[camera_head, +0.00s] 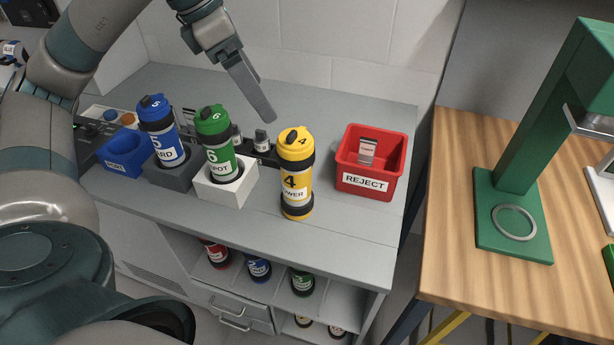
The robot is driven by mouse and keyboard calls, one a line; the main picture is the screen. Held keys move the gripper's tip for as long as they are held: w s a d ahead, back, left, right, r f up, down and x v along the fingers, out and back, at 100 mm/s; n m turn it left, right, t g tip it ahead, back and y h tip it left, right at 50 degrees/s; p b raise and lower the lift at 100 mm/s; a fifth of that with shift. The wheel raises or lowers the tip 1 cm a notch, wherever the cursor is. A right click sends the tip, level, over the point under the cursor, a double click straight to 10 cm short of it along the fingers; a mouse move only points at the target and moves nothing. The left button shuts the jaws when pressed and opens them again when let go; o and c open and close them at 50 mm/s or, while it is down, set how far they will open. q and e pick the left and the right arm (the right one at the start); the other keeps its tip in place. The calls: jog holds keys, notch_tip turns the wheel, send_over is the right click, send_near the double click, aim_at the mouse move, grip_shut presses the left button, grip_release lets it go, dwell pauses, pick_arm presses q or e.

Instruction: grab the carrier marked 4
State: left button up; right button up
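The carrier marked 4 (296,180) is a yellow cylinder with black bands and a yellow lid. It stands upright on the grey counter, right of the green carrier. My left gripper (262,108) is above and behind it, a little to its left, pointing down and apart from it. The fingers appear edge-on as one grey bar, so I cannot tell whether they are open. My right gripper is out of view.
A green carrier marked 6 (218,150) stands in a white block, and a blue carrier marked 5 (163,135) in a grey one. A red REJECT bin (366,183) is right of the yellow carrier. A green stand (512,220) is on the wooden table (455,250).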

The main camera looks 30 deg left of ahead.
aim_at(284, 133)
pick_arm(q)
jog(key=p+x, duration=0.2)
jog(key=x, duration=0.9)
jog(key=shift+p, duration=0.4)
jog(key=shift+w+d+f, duration=0.1)
jog(key=shift+w+f, duration=0.1)
jog(key=shift+f, duration=0.25)
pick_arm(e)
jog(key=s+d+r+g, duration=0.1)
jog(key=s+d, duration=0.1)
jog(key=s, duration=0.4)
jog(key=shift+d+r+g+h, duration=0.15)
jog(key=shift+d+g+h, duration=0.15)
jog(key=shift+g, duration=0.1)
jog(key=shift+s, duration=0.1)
